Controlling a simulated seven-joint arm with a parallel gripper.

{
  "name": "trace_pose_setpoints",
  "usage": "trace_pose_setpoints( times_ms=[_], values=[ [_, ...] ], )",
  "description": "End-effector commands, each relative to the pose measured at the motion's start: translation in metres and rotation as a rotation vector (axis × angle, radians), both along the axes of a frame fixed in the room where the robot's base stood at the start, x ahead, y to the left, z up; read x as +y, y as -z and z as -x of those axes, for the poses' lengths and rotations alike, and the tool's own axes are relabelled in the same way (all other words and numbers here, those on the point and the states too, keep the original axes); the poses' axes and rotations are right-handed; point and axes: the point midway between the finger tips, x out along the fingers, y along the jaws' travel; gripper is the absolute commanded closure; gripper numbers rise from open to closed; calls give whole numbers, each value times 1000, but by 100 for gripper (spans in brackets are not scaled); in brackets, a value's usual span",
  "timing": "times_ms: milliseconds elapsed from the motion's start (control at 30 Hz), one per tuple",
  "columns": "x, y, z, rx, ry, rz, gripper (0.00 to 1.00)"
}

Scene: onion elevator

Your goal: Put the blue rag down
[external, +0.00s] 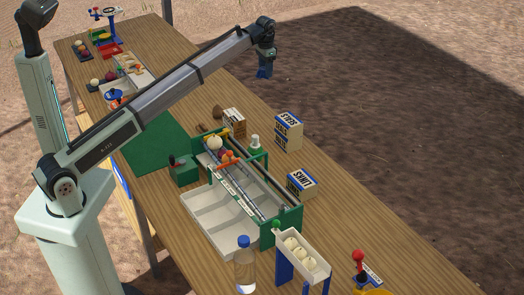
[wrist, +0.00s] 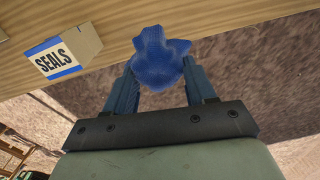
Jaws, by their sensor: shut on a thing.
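My gripper (external: 265,70) is at the end of the raised arm, pointing down, past the table's far long edge in the external view. In the wrist view, its two blue fingers (wrist: 160,75) are shut on the blue rag (wrist: 161,50), a crumpled bright-blue bundle held at the fingertips. In the external view the rag cannot be told apart from the blue fingers. In the wrist view the rag shows against the wooden table edge, with brown ground behind the fingers.
The wooden table (external: 375,225) holds a green-framed elevator rig (external: 290,225) with pale trays, a green mat (external: 155,143), a water bottle (external: 245,265) and several boxes. A box marked SEALS (wrist: 62,52) stands near the table edge. Bare tabletop lies along the far edge.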

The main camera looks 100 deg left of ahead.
Motion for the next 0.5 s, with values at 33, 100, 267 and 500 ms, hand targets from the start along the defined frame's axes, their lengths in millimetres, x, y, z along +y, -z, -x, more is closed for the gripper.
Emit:
trace_pose_setpoints(
  times_ms=[33,100,267,500],
  values=[
    [1,-10,-1,-1,0,-1,75],
    [-6,-13,-7,0,2,0,75],
    [-27,-12,-31,0,-2,0,75],
    [-79,-12,-86,0,-9,0,75]
  ],
)
